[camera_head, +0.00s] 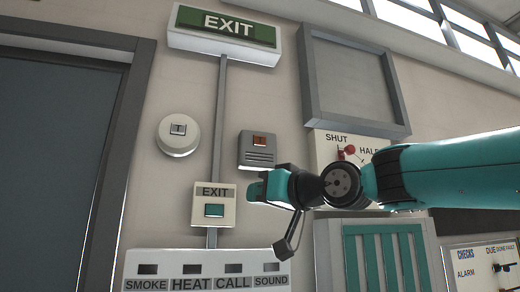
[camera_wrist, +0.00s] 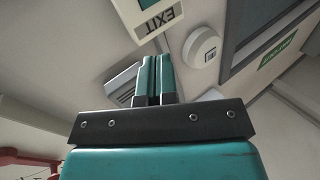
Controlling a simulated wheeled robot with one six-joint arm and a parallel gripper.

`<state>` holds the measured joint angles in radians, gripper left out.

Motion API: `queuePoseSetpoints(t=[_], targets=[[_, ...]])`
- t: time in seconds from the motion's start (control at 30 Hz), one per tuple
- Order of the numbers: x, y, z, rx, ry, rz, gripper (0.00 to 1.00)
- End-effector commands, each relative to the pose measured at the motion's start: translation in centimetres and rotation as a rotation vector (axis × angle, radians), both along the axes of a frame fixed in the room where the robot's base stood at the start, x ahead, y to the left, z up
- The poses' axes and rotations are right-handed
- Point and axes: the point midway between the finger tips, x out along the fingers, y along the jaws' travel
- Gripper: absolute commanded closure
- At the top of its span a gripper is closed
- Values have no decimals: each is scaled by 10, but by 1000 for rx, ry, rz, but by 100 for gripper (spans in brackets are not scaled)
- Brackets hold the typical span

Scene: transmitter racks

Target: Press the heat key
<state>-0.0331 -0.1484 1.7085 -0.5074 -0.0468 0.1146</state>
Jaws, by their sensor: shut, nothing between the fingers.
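A pale panel (camera_head: 140,257) on the wall at the bottom of the head view has a row of small dark windows above the labels SMOKE, HEAT, CALL and SOUND. The HEAT label (camera_head: 191,284) is second from the left, under its dark window (camera_head: 190,269). The picture edge cuts the panel off, so anything below the labels is hidden. My gripper (camera_head: 256,189) is above and right of the HEAT label, apart from the panel. In the wrist view my gripper's fingers (camera_wrist: 156,76) are together and empty.
An EXIT box with a teal button (camera_head: 214,210) is just left of my gripper; it shows upside down in the wrist view (camera_wrist: 158,16). Above are a grey slotted box (camera_head: 257,149) and a round T unit (camera_head: 178,134). A lever panel (camera_head: 335,154) and teal slatted cabinet (camera_head: 385,262) stand right.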

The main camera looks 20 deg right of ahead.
Motion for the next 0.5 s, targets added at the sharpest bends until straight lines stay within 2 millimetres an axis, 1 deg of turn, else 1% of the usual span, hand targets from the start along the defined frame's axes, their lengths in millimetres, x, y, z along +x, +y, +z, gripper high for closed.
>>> queuePoseSetpoints(t=[0.03, 0.07, 0.1, 0.2, 0.3, 0.4, 0.5], targets=[[2, -7, 21, 28, -76, -14, 100], [2, -10, 35, 46, -121, -18, 100], [2, -15, 53, 67, -180, -25, 100], [-4, -26, 93, 115, -315, -36, 100], [-12, -34, 123, 150, -423, -42, 100], [-19, -40, 143, 173, -494, -42, 100], [-24, -43, 154, 186, -535, -42, 100]])
